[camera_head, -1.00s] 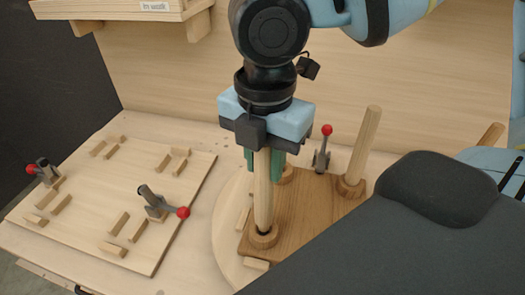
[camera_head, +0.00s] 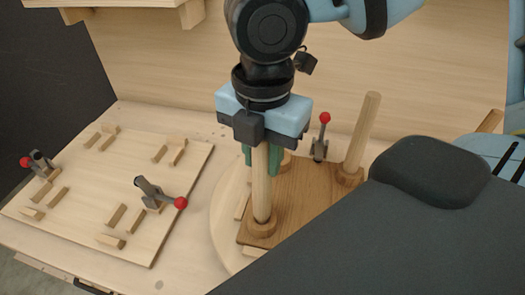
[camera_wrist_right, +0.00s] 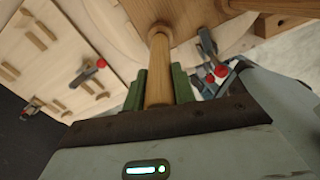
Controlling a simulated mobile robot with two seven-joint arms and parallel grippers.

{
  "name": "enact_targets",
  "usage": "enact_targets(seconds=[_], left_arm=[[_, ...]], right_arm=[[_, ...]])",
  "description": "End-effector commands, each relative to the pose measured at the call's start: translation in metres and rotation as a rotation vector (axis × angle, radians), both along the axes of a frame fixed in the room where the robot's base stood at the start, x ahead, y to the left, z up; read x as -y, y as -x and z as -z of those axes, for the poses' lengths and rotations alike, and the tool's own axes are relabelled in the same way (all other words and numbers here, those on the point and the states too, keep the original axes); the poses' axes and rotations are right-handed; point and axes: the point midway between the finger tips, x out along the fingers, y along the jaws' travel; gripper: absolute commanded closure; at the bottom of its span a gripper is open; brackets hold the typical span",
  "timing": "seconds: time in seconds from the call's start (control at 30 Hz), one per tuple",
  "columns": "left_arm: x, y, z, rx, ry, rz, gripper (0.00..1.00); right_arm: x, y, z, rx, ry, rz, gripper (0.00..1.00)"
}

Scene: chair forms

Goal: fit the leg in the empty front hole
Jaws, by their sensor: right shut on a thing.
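My right gripper (camera_head: 262,160) is shut on a light wooden leg (camera_head: 262,192) and holds it upright. The brown wooden seat (camera_head: 305,200) lies on a round board, with wooden collars around its holes. The leg's lower end is inside the near-left collar (camera_head: 262,228); how deep it sits is hidden. In the right wrist view, the green fingers (camera_wrist_right: 158,92) flank the leg (camera_wrist_right: 158,78), which runs into the collar (camera_wrist_right: 158,33). My left gripper is not in view.
Another leg (camera_head: 362,135) stands in the seat's far-right collar. A red-tipped clamp (camera_head: 321,140) is behind the seat. A jig board (camera_head: 110,190) with blocks and clamps lies at left. A dark padded shape (camera_head: 400,240) hides the near right.

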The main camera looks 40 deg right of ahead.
Motion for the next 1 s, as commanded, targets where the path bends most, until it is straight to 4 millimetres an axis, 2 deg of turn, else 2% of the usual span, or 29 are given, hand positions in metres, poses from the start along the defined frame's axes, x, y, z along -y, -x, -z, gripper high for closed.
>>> enact_targets(seconds=[0.47,0.5,0.67,0.7,1.0], left_arm=[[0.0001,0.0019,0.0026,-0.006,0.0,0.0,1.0],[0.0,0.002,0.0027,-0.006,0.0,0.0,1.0],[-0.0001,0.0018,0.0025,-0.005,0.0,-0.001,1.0],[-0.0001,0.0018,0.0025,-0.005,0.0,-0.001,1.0],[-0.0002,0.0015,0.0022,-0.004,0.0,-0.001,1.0]], right_arm=[[-0.0001,-0.0001,0.0064,0.0,0.0,0.0,1.0],[-0.0001,-0.0001,0.0067,0.0,0.0,0.0,0.72],[-0.0001,-0.0001,0.0063,0.0,0.0,0.0,0.51],[0.0,0.0,0.0063,0.0,0.0,0.0,0.48],[0.0,-0.0001,0.0051,0.0,0.0,0.0,0.48]])
